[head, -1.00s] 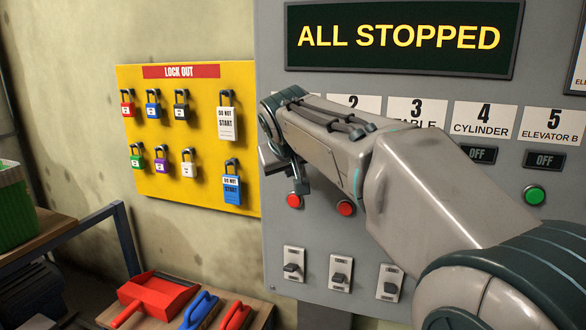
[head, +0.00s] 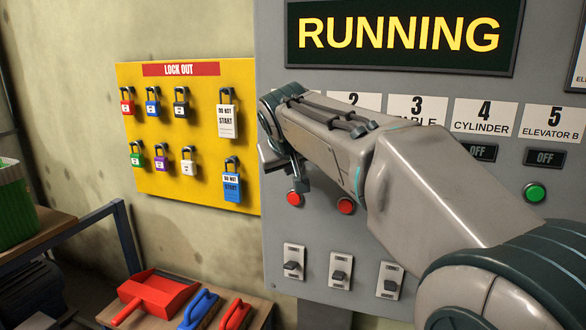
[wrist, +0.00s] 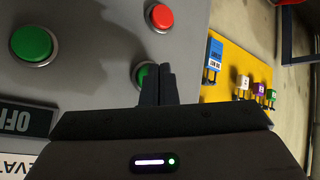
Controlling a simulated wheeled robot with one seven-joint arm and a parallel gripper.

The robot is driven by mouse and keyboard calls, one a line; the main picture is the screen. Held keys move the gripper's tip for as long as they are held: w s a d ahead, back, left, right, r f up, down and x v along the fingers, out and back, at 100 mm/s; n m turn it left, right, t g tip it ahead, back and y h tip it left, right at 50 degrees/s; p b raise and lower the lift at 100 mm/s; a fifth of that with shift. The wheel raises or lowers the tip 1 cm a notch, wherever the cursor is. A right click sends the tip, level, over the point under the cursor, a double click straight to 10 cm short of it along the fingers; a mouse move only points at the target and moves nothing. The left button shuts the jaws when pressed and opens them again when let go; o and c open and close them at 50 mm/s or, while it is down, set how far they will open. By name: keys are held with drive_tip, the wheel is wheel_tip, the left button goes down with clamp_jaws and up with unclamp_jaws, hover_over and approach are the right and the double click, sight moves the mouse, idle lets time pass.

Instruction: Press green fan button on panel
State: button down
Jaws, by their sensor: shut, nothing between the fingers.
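The grey control panel (head: 300,235) fills the right of the head view. My gripper (wrist: 157,84) is shut and empty in the wrist view. Its fingertips overlap a green button (wrist: 141,74) in the column nearest the lockout board; they appear to be at or on it, and the button is partly hidden. A second green button (wrist: 32,43) shows fully, and a red button (wrist: 159,16) lies beyond the covered green one. In the head view, my arm hides the upper left buttons and the first label. The panel display (head: 402,34) reads RUNNING.
The yellow lockout board (head: 190,185) with several padlocks hangs left of the panel. Two red buttons (head: 345,206) and several toggle switches (head: 340,271) sit lower on the panel. A red dustpan (head: 153,297) and brushes lie on a low bench below. A green crate (head: 15,205) stands left.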

drive_tip(key=shift+s+a, duration=0.15)
drive_tip(key=shift+s, duration=0.3)
drive_tip(key=s+b, duration=0.1)
drive_tip(key=s+a+b, duration=0.1)
drive_tip(key=s, duration=0.1)
drive_tip(key=s+b, duration=0.1)
drive_tip(key=shift+s+a, duration=0.35)
idle(0.6)
drive_tip(key=s+d+f+m+g+p, duration=0.1)
drive_tip(key=s+d+f+g, duration=0.1)
drive_tip(key=s+d+f, duration=0.3)
drive_tip(key=s+d+f+m+g+p, duration=0.1)
drive_tip(key=s+d+f, duration=0.4)
drive_tip(key=s+f, duration=0.5)
drive_tip(key=s+d+f+m+g, duration=0.1)
drive_tip(key=s+d+f+g, duration=0.2)
drive_tip(key=s+d+f, duration=0.3)
wheel_tip(320, 180, down, 4)
drive_tip(key=shift+s+f+m+g+p, duration=0.3)
drive_tip(key=shift+s+p, duration=0.1)
drive_tip(key=shift+s, duration=0.7)
